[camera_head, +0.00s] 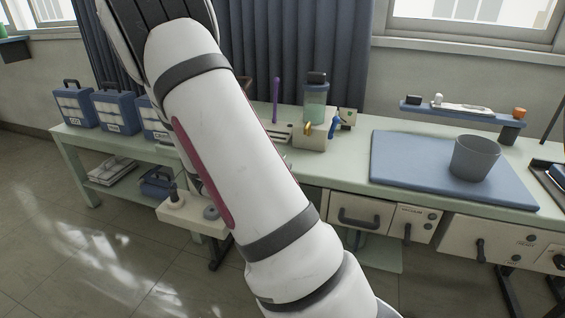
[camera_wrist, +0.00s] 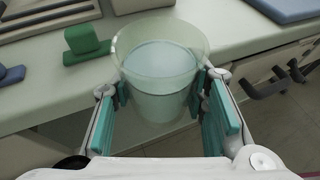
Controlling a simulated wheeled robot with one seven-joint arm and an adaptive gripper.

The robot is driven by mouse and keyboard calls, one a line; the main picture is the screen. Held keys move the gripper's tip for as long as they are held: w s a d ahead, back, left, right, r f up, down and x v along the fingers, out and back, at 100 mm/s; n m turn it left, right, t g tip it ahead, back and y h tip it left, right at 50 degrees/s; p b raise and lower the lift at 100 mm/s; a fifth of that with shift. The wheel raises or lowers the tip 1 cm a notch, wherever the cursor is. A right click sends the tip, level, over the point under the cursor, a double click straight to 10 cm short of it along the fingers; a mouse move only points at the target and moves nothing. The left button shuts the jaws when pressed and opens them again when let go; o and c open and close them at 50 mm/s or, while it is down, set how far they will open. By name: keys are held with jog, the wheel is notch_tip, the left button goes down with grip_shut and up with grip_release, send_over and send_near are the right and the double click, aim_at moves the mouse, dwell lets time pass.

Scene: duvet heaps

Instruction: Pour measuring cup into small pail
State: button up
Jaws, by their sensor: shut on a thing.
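The measuring cup (camera_wrist: 158,108) is a clear, greenish see-through cup with pale blue contents inside, seen from above in the wrist view. My gripper (camera_wrist: 163,98) has teal finger pads on both sides of the cup and is shut on it. The cup looks about upright, at the front edge of the pale green bench. The small pail (camera_head: 475,158) is a grey, open-topped bucket standing upright on a blue mat (camera_head: 415,165) at the right in the head view. My arm hides the gripper and cup there.
A beige block holder with a lidded jar (camera_head: 316,100) stands mid-bench, left of the mat. A raised shelf (camera_head: 462,113) with small items sits behind the pail. In the wrist view, a green block (camera_wrist: 85,42) stands left of the cup. The mat is clear left of the pail.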

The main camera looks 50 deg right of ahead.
jog(key=shift+a, duration=1.85)
jog(key=s+d+r+m+g+p, duration=0.1)
jog(key=d+p, duration=0.1)
jog(key=d, duration=0.3)
jog(key=s+d+r+m+g+p, duration=0.1)
jog(key=s+d+p, duration=0.1)
jog(key=d, duration=0.3)
jog(key=s+d+r+m+g+p, duration=0.1)
jog(key=s+d+r, duration=0.1)
jog(key=d, duration=0.3)
jog(key=shift+s+g+y+p, duration=0.25)
jog(key=shift+g+y+p, duration=0.05)
jog(key=shift+p, duration=0.1)
jog(key=s+d+r+m+g+y+p, duration=0.1)
jog(key=s+d+r+m+g+p, duration=0.1)
jog(key=s+d, duration=0.8)
jog(key=s+d+r+m+g+y+p, duration=0.1)
jog(key=s+d+r+p, duration=0.3)
jog(key=s+d, duration=0.6)
jog(key=s+d+r+m+g+y+p, duration=0.1)
jog(key=s+d+r+m+g+p, duration=0.2)
jog(key=s+d, duration=0.7)
jog(key=shift+s+p, duration=1.05)
jog(key=shift+s, duration=1.5)
